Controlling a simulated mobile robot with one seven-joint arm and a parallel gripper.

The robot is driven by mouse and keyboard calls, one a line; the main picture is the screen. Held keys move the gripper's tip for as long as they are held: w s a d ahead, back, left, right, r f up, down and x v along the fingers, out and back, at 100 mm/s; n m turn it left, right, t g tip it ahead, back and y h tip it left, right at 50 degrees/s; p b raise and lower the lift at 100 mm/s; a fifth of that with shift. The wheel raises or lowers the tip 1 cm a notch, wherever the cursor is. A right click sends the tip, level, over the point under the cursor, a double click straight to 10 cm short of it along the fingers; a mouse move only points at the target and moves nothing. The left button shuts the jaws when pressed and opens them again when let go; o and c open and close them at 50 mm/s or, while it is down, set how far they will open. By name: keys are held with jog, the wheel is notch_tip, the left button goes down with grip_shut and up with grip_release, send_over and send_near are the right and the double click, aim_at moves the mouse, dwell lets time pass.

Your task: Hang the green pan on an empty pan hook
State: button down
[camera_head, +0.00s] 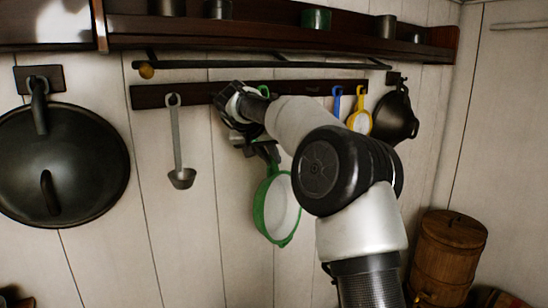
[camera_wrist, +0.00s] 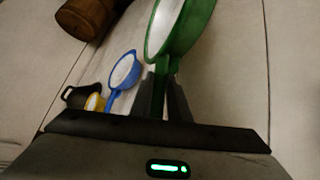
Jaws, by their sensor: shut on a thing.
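My gripper (camera_head: 266,152) is shut on the handle of the green pan (camera_head: 260,212), close to the wall and just below the dark hook board (camera_head: 198,92). The pan hangs below my fingers, its white inside partly hidden by my arm. A bit of green, apparently the handle's end (camera_head: 264,90), shows at board height; whether it touches a hook cannot be told. In the wrist view the green pan (camera_wrist: 183,28) has its handle between my two fingers (camera_wrist: 163,95). My arm and wrist hide the middle of the board, so no empty hook is clearly visible.
A ladle (camera_head: 177,140) hangs left of my gripper. A blue pan (camera_wrist: 123,72), a yellow pan (camera_head: 360,121) and a black pan (camera_head: 396,117) hang to the right. A rod (camera_head: 210,64) and a shelf (camera_head: 260,40) run above. A large dark lid (camera_head: 85,165) hangs far left.

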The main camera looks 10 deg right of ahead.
jog(key=w+a+p, duration=0.2)
jog(key=w+p, duration=0.2)
jog(key=w, duration=0.2)
jog(key=shift+f, duration=0.3)
dwell(0.5)
jog(key=shift+w+f, duration=0.15)
dwell(0.5)
jog(key=c, duration=1.6)
grip_release()
jog(key=shift+c, duration=0.2)
